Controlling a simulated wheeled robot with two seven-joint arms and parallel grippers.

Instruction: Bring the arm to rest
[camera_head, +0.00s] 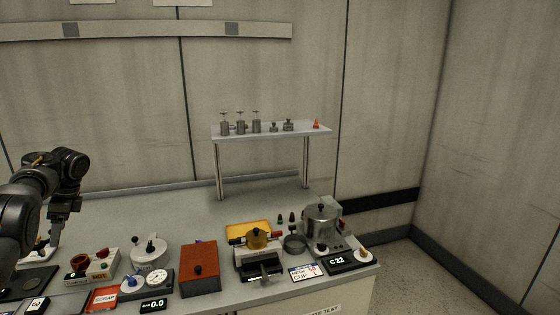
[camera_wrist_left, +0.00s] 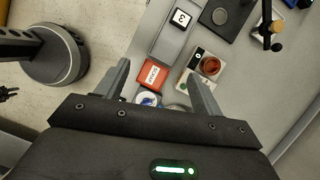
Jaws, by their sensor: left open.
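My left gripper (camera_head: 57,225) hangs at the left of the head view, above the left end of the bench. In the left wrist view its two dark fingers (camera_wrist_left: 160,82) are spread apart with nothing between them touching. The fingers point down over the bench edge, and a red SCRAP label (camera_wrist_left: 152,74) shows below them. The left arm comes in bent from the left edge of the head view. My right gripper shows in neither view.
A raised shelf (camera_head: 270,134) stands at the back with small metal items. The air above the bench's middle is clear.

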